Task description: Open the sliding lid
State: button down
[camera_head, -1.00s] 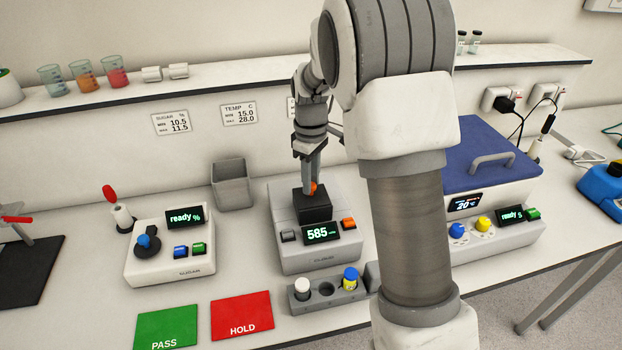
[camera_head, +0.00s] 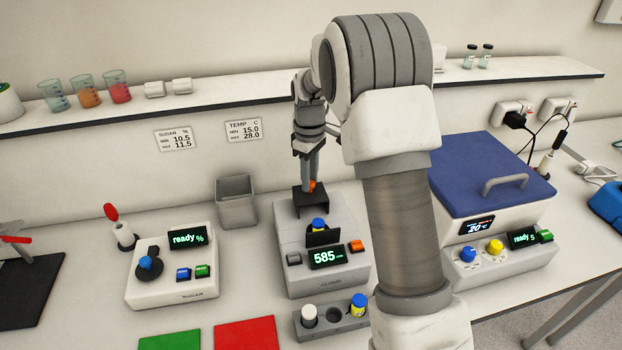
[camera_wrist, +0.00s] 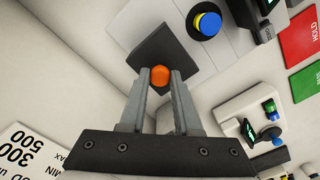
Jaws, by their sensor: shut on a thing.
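The black sliding lid (camera_head: 309,204) with an orange knob (camera_head: 312,186) is on the grey cloud meter (camera_head: 330,283). It sits toward the back of the meter, and the front opening is uncovered. A blue-capped vial (camera_head: 318,224) stands in that opening, in front of the lid. My gripper (camera_head: 310,178) points down and is shut on the orange knob. In the wrist view, both fingers flank the knob (camera_wrist: 160,76) above the black lid (camera_wrist: 172,48), and the blue cap (camera_wrist: 208,23) shows clear of the lid.
A grey bin (camera_head: 237,207) stands left of the meter. The wall and shelf edge (camera_head: 230,113) are close behind my gripper. A vial rack (camera_head: 335,328) stands in front, the sugar meter (camera_head: 165,290) at left, and a blue-lidded bath (camera_head: 475,165) at right.

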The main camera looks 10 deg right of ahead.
jog(key=shift+r, duration=0.1)
jog(key=c, duration=0.6)
grip_release()
notch_tip(320, 180, up, 17)
jog(key=shift+r, duration=0.2)
jog(key=shift+s, duration=0.1)
